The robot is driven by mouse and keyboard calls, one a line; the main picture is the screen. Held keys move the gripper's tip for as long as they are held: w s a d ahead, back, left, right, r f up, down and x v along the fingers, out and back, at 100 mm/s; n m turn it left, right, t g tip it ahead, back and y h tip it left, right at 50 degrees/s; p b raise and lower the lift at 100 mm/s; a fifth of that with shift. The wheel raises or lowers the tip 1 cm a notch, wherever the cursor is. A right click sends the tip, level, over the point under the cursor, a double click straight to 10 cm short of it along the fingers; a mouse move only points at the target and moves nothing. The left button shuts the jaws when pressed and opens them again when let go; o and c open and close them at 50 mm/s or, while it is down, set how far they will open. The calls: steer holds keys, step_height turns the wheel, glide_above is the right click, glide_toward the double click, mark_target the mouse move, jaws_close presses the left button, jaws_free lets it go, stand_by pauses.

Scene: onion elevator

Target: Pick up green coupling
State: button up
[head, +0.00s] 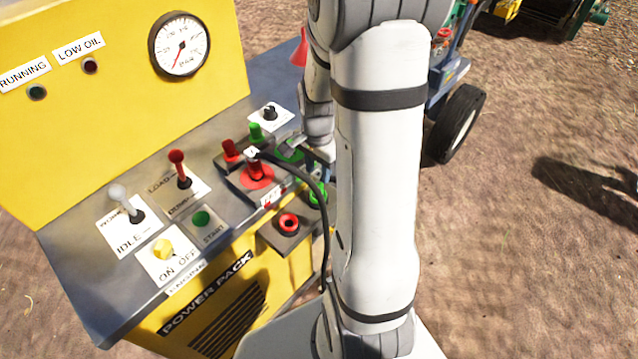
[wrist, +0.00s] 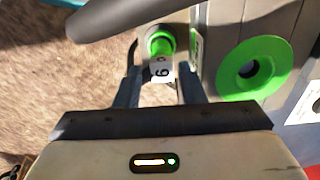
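In the wrist view a green coupling (wrist: 160,45) with a white tag sits by a grey block, between the two fingers of my gripper (wrist: 159,75). The fingers are apart, one on each side of it, and I see gaps beside it, so it does not look clamped. In the head view my gripper (head: 318,150) is over the right end of the panel, partly hidden by my arm. A green part (head: 318,192) shows just below it; I cannot tell if it is the same coupling. Another green piece (head: 256,132) stands upright farther left.
A green ring with a dark centre (wrist: 250,68) is on the grey block right of the coupling. A dark hose (wrist: 110,18) crosses the top of the wrist view. Red couplings (head: 230,150), a black hose (head: 322,215) and levers (head: 178,165) are on the yellow power pack (head: 120,60).

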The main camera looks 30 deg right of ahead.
mark_target(318, 182)
steer(key=f, duration=0.5)
steer(key=shift+w+f, duration=0.25)
steer(key=shift+f, duration=0.15)
steer(key=shift+c, duration=0.2)
jaws_close()
